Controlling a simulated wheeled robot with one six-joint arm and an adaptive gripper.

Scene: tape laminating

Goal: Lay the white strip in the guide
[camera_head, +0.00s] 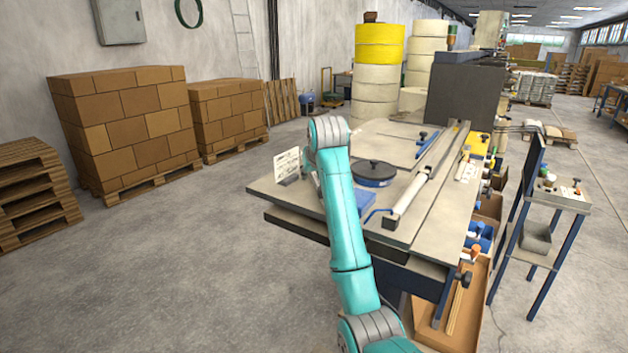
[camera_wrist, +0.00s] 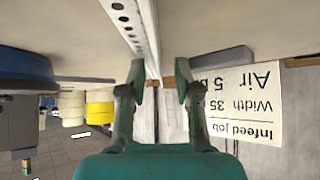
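My gripper (camera_wrist: 160,72) shows in the wrist view with its two fingers apart and nothing clearly held between them. A pale bar with a row of dark holes (camera_wrist: 128,18) runs from the top edge toward the gap between the fingertips; I cannot tell whether it is the white strip or a fixed part, or whether it touches a finger. In the head view, my arm hides the gripper. Long rails (camera_head: 440,170) run along the right of the workbench (camera_head: 280,193); I cannot tell which part is the guide. A white roller-like bar (camera_head: 412,193) lies beside them.
A printed card (camera_head: 288,164) stands at the bench's left edge, close beside my arm; it appears upside down in the wrist view (camera_wrist: 258,105). A round blue-and-black disc (camera_head: 373,172) sits mid-bench, with a blue object (camera_head: 364,202) nearer. A small side stand (camera_head: 560,194) is at right.

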